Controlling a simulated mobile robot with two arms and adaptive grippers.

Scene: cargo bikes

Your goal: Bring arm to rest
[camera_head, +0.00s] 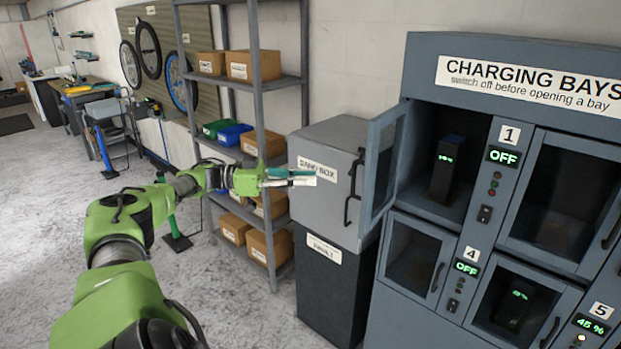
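My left arm (123,224) comes in from the lower left, green and grey, and reaches out toward the middle of the view. Its gripper (295,177) points right, in front of the grey sand box (318,150). Its teal and white fingers lie close together. From this side I cannot tell whether they are open or shut. No held object can be made out. My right arm and gripper are not in view.
Right stands the charging cabinet (431,60); bay 1's door (383,165) is swung open, with a dark battery (447,168) inside. A black "FAULT" box (330,290) sits under the sand box. A shelf rack (262,85) holds cartons. Floor at left is mostly clear.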

